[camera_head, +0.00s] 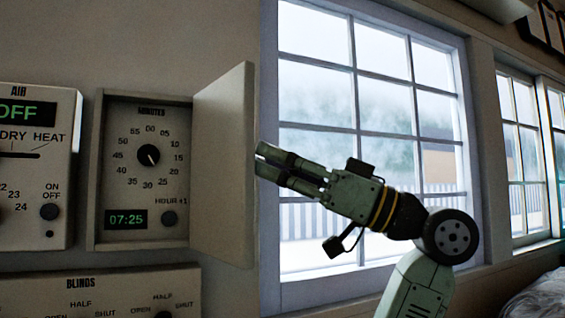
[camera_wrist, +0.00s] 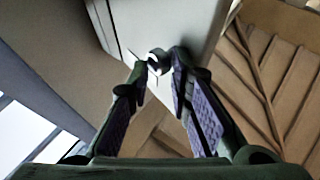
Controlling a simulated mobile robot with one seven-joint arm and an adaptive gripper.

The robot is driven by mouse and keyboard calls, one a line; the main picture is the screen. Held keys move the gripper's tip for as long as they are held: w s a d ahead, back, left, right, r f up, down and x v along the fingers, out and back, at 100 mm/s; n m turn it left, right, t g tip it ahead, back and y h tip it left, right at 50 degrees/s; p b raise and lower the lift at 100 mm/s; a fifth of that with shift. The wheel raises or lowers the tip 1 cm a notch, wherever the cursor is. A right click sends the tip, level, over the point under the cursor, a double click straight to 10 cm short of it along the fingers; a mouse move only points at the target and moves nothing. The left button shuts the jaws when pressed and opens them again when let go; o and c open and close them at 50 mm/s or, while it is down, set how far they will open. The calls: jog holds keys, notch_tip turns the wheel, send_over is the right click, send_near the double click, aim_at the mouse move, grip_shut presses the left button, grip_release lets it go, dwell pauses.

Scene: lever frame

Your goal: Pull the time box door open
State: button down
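The time box (camera_head: 148,170) is on the wall, with a dial, a green 07:25 display and an HOUR +1 button. Its plain grey door (camera_head: 224,160) is hinged on the right side and stands wide open, swung out from the wall. My gripper (camera_head: 260,160) is just right of the door's free edge, at its outer side. The fingers are apart. In the wrist view, the door (camera_wrist: 172,22) is beyond the fingertips (camera_wrist: 160,72), and a small dark and white piece, perhaps a knob, shows between them. Whether they touch it is unclear.
An AIR panel (camera_head: 35,165) is left of the box, and a BLINDS panel (camera_head: 100,290) is below it. A large paned window (camera_head: 365,125) fills the wall behind my arm. A second window (camera_head: 520,150) is further right.

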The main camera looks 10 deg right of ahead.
jog(key=c, duration=1.8)
grip_release()
jog(key=shift+w+a+r, duration=0.15)
jog(key=shift+w+a, duration=0.35)
jog(key=shift+a, duration=0.1)
jog(key=shift+c, duration=0.2)
jog(key=shift+o, duration=1.4)
jog(key=shift+a, duration=0.5)
jog(key=shift+o, duration=0.6)
jog(key=shift+w, duration=0.1)
jog(key=shift+d, duration=0.15)
jog(key=v, duration=1.2)
jog(key=shift+s, duration=0.25)
jog(key=shift+d, duration=0.1)
